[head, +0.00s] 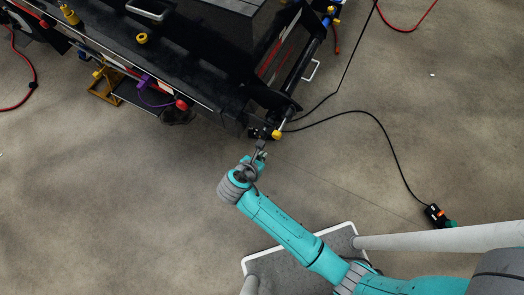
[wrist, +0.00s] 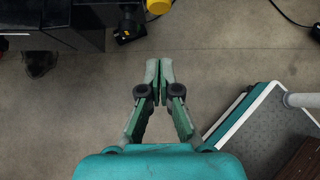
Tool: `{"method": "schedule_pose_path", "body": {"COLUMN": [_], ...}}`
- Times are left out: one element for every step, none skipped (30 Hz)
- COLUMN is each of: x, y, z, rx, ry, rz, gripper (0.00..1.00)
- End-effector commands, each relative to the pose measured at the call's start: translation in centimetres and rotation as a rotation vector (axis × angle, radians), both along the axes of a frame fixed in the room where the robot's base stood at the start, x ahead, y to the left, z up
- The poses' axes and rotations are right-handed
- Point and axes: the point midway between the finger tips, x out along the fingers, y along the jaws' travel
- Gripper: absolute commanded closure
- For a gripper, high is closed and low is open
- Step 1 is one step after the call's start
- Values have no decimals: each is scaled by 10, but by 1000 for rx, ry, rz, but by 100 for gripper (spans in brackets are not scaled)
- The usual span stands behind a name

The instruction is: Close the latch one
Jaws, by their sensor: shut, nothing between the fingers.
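My gripper (head: 261,147) reaches toward the near corner of the dark trailer frame in the head view. In the wrist view my gripper (wrist: 159,75) has its fingertips together with nothing between them. A yellow knob-like part (head: 277,134) sits at that frame corner, just beyond my fingertips. It also shows at the top edge of the wrist view (wrist: 158,6), partly cut off. A small black part (wrist: 130,24) lies beside it. I cannot tell which part is the latch or whether it is open. My fingers look apart from both parts.
The dark trailer frame (head: 190,90) fills the upper left. A black cable (head: 375,120) runs over the concrete floor to a black and orange plug (head: 436,215). A red hose (head: 33,72) lies at the far left. The floor below the frame is clear.

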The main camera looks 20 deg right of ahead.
Motion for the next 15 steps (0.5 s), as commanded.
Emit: {"method": "schedule_pose_path", "body": {"x": [5, 8, 11, 14, 17, 21, 24, 27, 30, 33, 35, 40, 43, 46, 50], "y": [-6, -9, -13, -15, -18, -22, -25, -27, -31, -34, -36, -40, -44, -46, -50], "z": [-7, -11, -16, -20, -24, -29, -33, -37, -43, -47, -50, -52, -51, -51, -51], "rx": [-1, -1, 0, -1, -1, -1, -1, 0, 0, 0, 0, 1, 1, 2, 2], "ry": [2, 1, 2, 1, 0, 0, 0, 1, 0, 1, 1, -1, -2, -3, -3], "rz": [-5, -4, -4, -4, -5, -4, -5, -4, -4, -4, -4, -4, -5, -5, -5], "gripper": [100, 100, 100, 100, 100, 100, 100, 100, 100, 100, 100, 100, 100, 100, 100]}}
